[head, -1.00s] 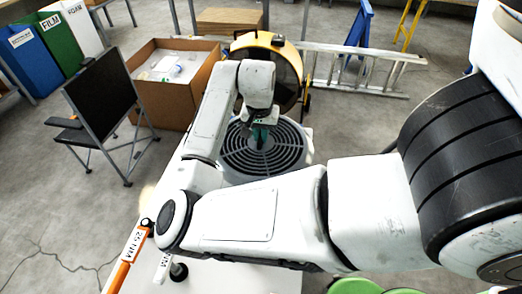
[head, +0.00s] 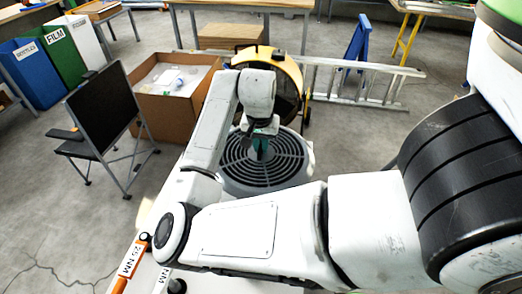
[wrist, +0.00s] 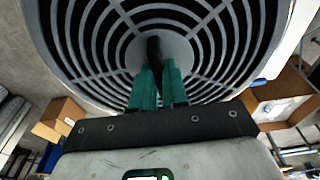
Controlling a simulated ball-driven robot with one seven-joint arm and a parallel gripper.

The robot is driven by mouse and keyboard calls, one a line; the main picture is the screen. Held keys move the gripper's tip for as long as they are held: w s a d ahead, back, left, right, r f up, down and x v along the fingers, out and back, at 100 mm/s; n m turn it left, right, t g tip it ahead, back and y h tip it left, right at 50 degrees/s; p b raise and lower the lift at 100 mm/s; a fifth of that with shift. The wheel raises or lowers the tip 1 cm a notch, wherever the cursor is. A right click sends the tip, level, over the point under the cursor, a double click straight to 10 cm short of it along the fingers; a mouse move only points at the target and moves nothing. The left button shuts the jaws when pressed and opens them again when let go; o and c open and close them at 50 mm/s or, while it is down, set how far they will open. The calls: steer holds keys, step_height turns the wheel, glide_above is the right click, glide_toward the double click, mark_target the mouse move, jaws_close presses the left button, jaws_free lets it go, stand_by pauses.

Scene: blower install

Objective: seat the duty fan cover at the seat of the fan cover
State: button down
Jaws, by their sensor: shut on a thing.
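The duty fan cover is a round grey grille of concentric rings and spokes (head: 240,171). It also fills the upper part of the wrist view (wrist: 90,55). My gripper (head: 262,143) has green fingers. In the wrist view the fingers (wrist: 156,82) are shut on the black handle at the middle of the grille. My wrist and forearm hide the far left part of the cover in the head view. I cannot make out the seat of the fan cover, nor tell whether the cover rests on something.
A yellow drum fan (head: 285,62) stands right behind the cover. A ladder (head: 375,76) lies behind right. An orange-handled tool marked 25 NM (head: 130,262) lies on the white surface in front.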

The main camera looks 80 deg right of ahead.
steer(key=s+a+r, duration=0.7)
steer(key=s+r, duration=0.5)
steer(key=shift+b, duration=0.3)
steer(key=shift+s+f, duration=0.1)
steer(key=c, duration=1.8)
jaws_free()
jaws_close()
